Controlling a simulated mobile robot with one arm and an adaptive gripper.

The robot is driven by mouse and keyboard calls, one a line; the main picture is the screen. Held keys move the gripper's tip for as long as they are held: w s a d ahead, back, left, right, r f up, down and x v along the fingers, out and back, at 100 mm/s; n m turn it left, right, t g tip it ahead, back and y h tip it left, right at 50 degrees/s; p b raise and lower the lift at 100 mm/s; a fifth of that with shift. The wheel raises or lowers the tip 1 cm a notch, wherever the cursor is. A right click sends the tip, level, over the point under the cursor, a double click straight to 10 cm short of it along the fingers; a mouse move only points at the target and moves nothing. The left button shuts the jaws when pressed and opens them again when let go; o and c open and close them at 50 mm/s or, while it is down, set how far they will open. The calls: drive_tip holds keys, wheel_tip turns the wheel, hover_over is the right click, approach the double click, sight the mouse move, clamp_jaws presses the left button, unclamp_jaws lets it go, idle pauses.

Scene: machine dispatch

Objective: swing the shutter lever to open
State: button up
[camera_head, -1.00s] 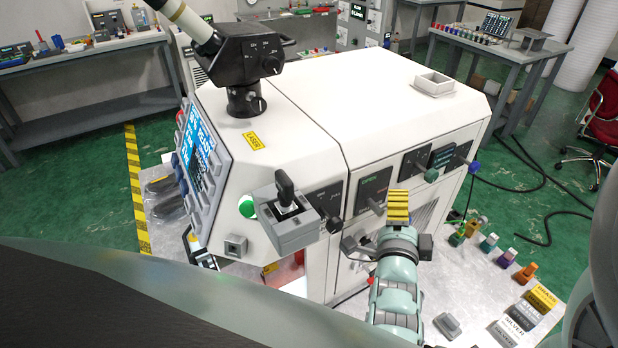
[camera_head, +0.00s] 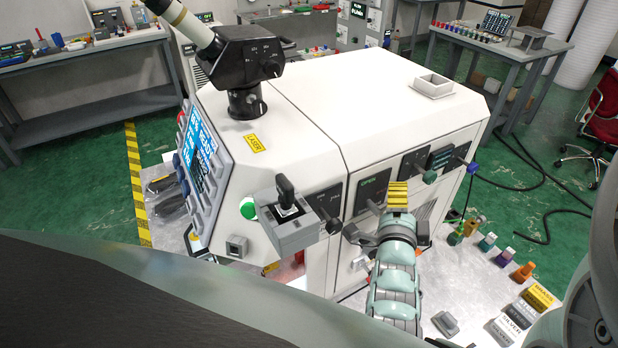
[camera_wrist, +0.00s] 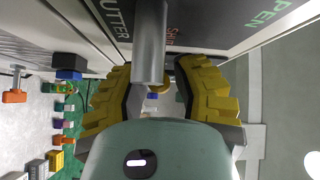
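The shutter lever is a grey cylinder (camera_wrist: 150,45) coming down from the panel in the wrist view. My gripper (camera_head: 398,194), with yellow ribbed fingers, is in front of the machine, right by the panel. In the wrist view its fingers (camera_wrist: 155,90) are apart, with the lever's end between them. The lever is close to the left finger; contact cannot be told.
Another lever panel (camera_head: 325,203) and a joystick box (camera_head: 288,222) are to the left. More knobbed levers (camera_head: 430,176) are to the right. A microscope head (camera_head: 243,60) stands on the machine (camera_head: 370,95). Coloured pieces (camera_head: 488,243) and label blocks (camera_head: 540,298) lie on the right-hand surface.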

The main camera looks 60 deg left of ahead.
clamp_jaws()
